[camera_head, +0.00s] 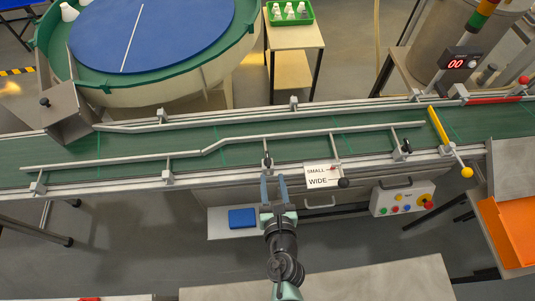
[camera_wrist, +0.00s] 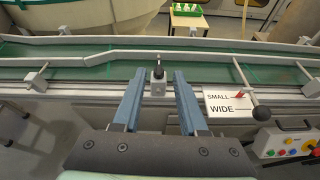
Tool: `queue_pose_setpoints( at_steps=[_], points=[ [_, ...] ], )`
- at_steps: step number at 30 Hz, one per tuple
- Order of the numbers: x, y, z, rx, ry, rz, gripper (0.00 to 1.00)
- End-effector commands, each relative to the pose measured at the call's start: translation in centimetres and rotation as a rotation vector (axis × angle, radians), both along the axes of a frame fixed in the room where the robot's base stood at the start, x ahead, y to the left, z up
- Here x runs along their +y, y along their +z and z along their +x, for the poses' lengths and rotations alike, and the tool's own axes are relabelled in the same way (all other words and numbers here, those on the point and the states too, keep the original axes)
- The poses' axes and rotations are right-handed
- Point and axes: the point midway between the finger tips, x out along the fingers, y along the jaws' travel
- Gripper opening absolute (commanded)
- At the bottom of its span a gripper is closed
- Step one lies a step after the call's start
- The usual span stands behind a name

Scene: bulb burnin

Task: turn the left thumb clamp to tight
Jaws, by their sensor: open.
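The left thumb clamp (camera_head: 267,161) is a small dark knob on a grey block at the front rail of the conveyor. In the wrist view the left thumb clamp (camera_wrist: 158,71) stands upright just beyond and between my fingertips. My gripper (camera_head: 273,180) is open and empty, with two blue-grey fingers pointing at the conveyor, just in front of the clamp. In the wrist view my gripper (camera_wrist: 159,80) shows a finger on either side of the clamp's block; I cannot tell whether they touch it. A second thumb clamp (camera_head: 406,147) sits farther right on the same rail.
A SMALL/WIDE sign (camera_head: 322,176) with a black ball lever (camera_head: 344,183) stands close to the right of my gripper. Guide rails (camera_head: 300,134) run above the green belt (camera_head: 75,150). A button box (camera_head: 402,197) is at the right. A blue block (camera_head: 242,218) lies on a low shelf.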

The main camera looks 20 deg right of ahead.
Motion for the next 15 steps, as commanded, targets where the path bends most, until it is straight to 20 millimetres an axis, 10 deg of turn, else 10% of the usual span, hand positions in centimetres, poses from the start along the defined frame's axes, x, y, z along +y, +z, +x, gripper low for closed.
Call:
queue_pose_setpoints(
  at_steps=[5, 15],
  points=[
    [0.4, -2.3, -0.8, 0.068, 0.032, -0.045, 0.42],
    [-1.2, -4.4, 4.3, 0.062, 0.029, -0.045, 0.42]
  ],
)
